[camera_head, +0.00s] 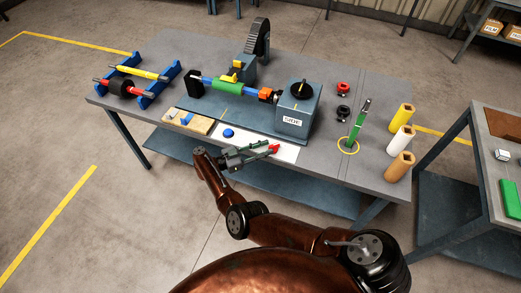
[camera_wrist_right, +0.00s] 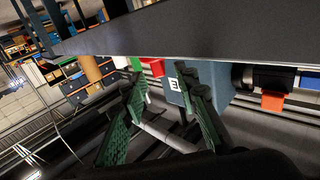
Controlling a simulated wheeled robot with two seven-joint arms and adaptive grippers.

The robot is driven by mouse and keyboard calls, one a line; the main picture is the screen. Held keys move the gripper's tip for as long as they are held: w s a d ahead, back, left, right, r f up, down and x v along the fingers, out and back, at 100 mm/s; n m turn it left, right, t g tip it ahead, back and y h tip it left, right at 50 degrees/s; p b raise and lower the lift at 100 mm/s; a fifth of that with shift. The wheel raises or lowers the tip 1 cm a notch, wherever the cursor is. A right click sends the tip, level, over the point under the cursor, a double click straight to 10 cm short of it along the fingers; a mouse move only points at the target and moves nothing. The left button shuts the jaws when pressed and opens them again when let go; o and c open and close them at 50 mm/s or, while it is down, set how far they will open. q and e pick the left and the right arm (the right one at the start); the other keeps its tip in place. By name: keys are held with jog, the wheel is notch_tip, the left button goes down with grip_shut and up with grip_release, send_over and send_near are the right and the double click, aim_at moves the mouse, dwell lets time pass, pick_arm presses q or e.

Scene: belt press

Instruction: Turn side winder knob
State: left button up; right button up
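The side winder knob (camera_head: 301,90) is a black round knob with a yellow mark, on top of a blue-grey box (camera_head: 292,126) labelled SIDE, at the right end of the belt press. My right gripper (camera_head: 268,149) is at the front edge of the table, in front of and lower left of the box in the head view, apart from the knob. In the right wrist view its two green-padded fingers (camera_wrist_right: 165,105) are spread with nothing between them. The labelled box (camera_wrist_right: 177,87) shows behind them; the knob is not visible there. My left gripper is not in view.
A green roller (camera_head: 226,86) runs left of the box, with a black wheel (camera_head: 258,38) behind. A red item (camera_head: 275,149) lies by my fingertips. A blue rack (camera_head: 155,88) stands left.

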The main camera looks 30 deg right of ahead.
jog(key=shift+w+a, duration=0.1)
jog(key=shift+a, duration=1.3)
